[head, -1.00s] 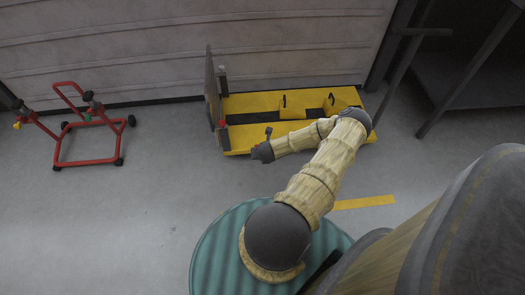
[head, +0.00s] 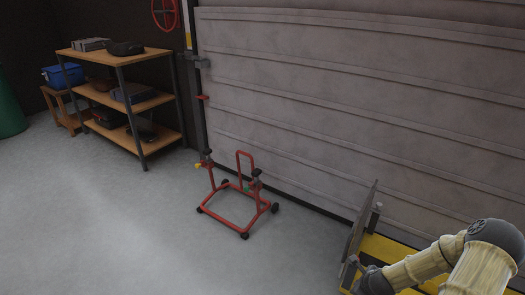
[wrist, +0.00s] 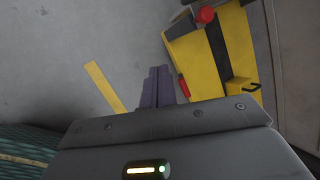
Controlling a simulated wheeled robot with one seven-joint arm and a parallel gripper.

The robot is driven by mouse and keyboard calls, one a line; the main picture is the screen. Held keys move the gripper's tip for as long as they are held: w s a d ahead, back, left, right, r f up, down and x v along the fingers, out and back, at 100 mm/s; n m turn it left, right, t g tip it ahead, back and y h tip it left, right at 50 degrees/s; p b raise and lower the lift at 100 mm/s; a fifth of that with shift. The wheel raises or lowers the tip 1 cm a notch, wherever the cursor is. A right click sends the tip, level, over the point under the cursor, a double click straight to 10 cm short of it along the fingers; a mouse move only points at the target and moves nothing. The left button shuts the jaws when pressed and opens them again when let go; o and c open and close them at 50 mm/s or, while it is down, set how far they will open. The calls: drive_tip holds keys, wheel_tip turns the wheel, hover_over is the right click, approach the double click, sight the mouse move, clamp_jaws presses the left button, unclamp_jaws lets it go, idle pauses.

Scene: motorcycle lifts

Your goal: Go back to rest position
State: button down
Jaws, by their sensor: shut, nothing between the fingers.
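My arm (head: 482,270) reaches in from the bottom right corner of the head view. My gripper (head: 354,264) is at the lower right there, in front of the yellow motorcycle lift (head: 395,248). In the wrist view, the two dark fingers of my gripper (wrist: 158,72) are together with nothing between them. They point over the grey floor, beside the yellow lift (wrist: 238,45), which lies to their right. Most of the lift is cut off or hidden behind my arm in the head view.
A red wheeled stand (head: 240,205) is on the floor by the shutter wall (head: 370,95). A shelf unit (head: 128,98) with boxes, a small stool (head: 62,108) and a green drum (head: 8,105) are at the left. The left foreground floor is clear. A yellow floor strip (wrist: 105,87) shows.

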drive_tip(key=s+a+r+n+g+y, duration=0.1)
drive_tip(key=s+a+r+n+g, duration=0.1)
drive_tip(key=a+r+n, duration=1.15)
drive_tip(key=s+a+r+n+g, duration=0.1)
drive_tip(key=s+a+r+n, duration=0.3)
drive_tip(key=s+r+n, duration=0.3)
drive_tip(key=s+a+r+n, duration=0.45)
drive_tip(key=r+n, duration=0.25)
drive_tip(key=r, duration=0.2)
wheel_tip(320, 180, up, 33)
drive_tip(key=p, duration=3.3)
drive_tip(key=shift+d, duration=0.25)
drive_tip(key=shift+f, duration=0.2)
